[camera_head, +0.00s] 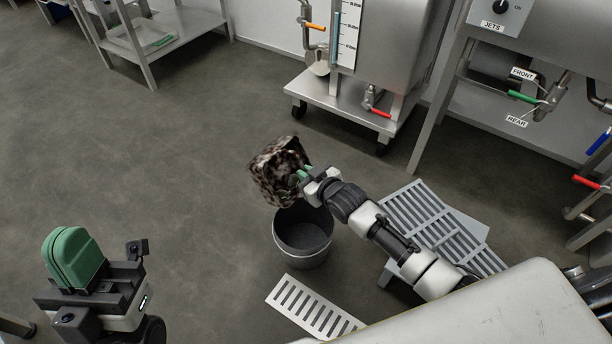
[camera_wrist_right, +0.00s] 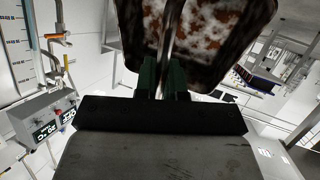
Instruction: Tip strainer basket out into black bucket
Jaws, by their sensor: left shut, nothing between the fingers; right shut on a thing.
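The strainer basket (camera_head: 275,174) is a mottled brown and whitish box shape, held tilted above the bucket's far left rim in the head view. The black bucket (camera_head: 303,240) stands upright on the floor, and its visible inside looks dark and empty. My right gripper (camera_head: 304,174) is shut on the strainer basket. In the right wrist view the green fingers (camera_wrist_right: 162,76) grip a bar in front of the basket (camera_wrist_right: 205,40), whose inside shows brown and white residue. My left gripper (camera_head: 75,257) is shut and empty at the lower left, away from the bucket.
A slotted grate (camera_head: 312,308) lies on the floor in front of the bucket. More grating (camera_head: 430,222) lies to its right under my right arm. A wheeled tank (camera_head: 385,60) with red-handled valve (camera_head: 379,113) stands behind. The floor to the left is clear.

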